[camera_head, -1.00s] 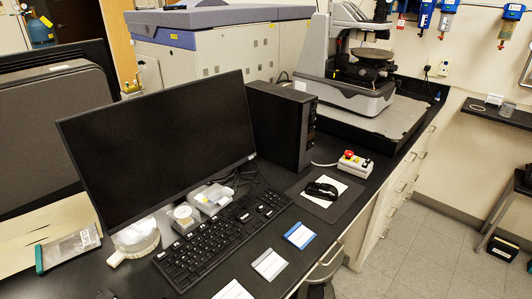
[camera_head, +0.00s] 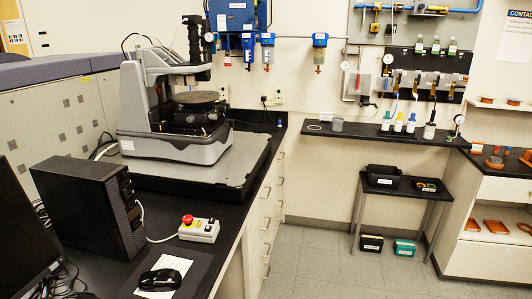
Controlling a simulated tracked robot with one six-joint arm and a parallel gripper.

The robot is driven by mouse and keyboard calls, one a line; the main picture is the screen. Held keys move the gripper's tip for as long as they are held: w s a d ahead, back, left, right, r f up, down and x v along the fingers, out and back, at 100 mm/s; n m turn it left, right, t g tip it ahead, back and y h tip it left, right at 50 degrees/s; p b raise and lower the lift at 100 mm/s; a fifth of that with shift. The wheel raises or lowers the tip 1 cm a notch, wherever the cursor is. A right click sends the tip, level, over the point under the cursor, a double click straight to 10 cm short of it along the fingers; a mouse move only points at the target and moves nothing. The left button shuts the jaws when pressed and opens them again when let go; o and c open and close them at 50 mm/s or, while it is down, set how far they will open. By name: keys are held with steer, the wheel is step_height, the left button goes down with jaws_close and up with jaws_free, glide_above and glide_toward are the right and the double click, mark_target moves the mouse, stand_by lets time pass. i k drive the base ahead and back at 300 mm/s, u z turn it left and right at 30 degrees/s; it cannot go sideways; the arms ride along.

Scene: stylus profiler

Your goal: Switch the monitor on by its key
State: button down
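The monitor (camera_head: 25,235) is cut off at the left edge of the head view. Only the right part of its dark screen and its lower right corner show. I cannot make out its key here. My gripper is not in view.
A black computer tower (camera_head: 95,215) stands right of the monitor. The stylus profiler (camera_head: 180,105) stands behind. Grey floor (camera_head: 320,265) is open to the right, before a small side table (camera_head: 403,187).

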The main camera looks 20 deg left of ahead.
mark_target(55, 264)
steer(key=i, duration=1.3)
steer(key=u, duration=3.9)
